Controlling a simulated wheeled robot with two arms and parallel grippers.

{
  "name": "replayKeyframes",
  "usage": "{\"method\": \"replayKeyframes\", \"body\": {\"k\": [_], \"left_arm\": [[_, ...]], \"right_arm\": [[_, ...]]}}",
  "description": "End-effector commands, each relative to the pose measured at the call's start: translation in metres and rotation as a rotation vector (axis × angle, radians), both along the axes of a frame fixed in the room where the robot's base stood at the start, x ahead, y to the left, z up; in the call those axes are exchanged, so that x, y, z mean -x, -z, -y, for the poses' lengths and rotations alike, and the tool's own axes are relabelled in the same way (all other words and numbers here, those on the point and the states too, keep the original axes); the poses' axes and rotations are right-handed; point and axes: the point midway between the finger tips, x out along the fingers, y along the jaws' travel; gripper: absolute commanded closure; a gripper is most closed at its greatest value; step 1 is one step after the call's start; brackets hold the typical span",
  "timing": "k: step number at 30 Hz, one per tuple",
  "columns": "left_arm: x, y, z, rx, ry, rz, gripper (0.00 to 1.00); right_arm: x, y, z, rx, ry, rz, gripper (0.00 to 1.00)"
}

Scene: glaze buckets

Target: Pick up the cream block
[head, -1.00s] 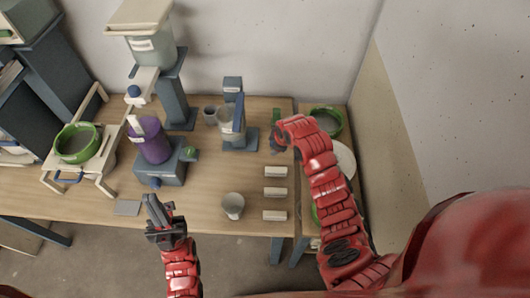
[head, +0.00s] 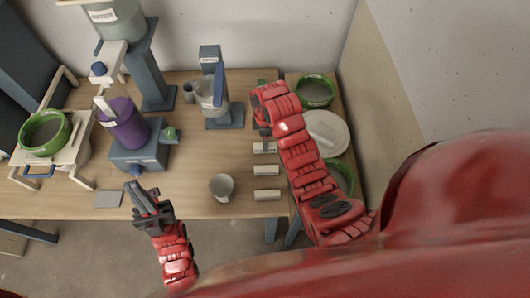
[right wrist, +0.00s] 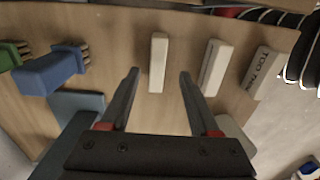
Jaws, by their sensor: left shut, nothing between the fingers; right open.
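Several pale blocks lie on the table; three form a column in the head view. The far cream block (head: 265,148) is partly covered by my right arm; the others are a middle block (head: 267,170) and a near block (head: 267,195). In the right wrist view, my right gripper (right wrist: 159,75) is open, and one plain cream block (right wrist: 158,62) shows in the gap between its fingers, untouched as far as I can tell. Two more blocks (right wrist: 215,67) (right wrist: 268,72) lie right of it, the last with dark lettering. My left gripper (head: 139,188) is shut and empty at the table's front edge.
A white cup (head: 221,187) stands left of the blocks. A grey stand with a container (head: 213,95) is behind it. Green-rimmed buckets (head: 315,92) and a white lid (head: 326,133) are on the right. Blue (right wrist: 55,72) and green brush-like items lie left in the wrist view.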

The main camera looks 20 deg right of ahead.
Motion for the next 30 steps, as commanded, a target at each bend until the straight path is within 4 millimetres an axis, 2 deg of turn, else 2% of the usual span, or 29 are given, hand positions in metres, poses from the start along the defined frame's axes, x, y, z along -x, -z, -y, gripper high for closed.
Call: {"method": "replayKeyframes", "body": {"k": [1, 5, 14, 19, 30], "left_arm": [[0.000, 0.006, 0.000, 0.000, 0.000, 0.000, 1.00], [0.000, 0.004, 0.000, 0.000, 0.000, 0.000, 1.00], [0.000, -0.021, 0.000, 0.000, 0.000, 0.000, 1.00], [0.000, -0.026, 0.000, 0.000, 0.000, 0.000, 1.00], [0.000, -0.026, 0.000, 0.000, 0.000, 0.001, 1.00]], "right_arm": [[0.000, 0.006, 0.001, 0.000, 0.002, 0.001, 0.38], [-0.001, 0.008, 0.001, 0.000, 0.001, 0.001, 0.38], [-0.003, 0.033, 0.000, 0.001, 0.001, -0.005, 0.38], [-0.003, 0.051, 0.000, 0.001, 0.000, -0.004, 0.38], [-0.005, 0.058, 0.000, 0.001, 0.000, 0.002, 0.38]]}}
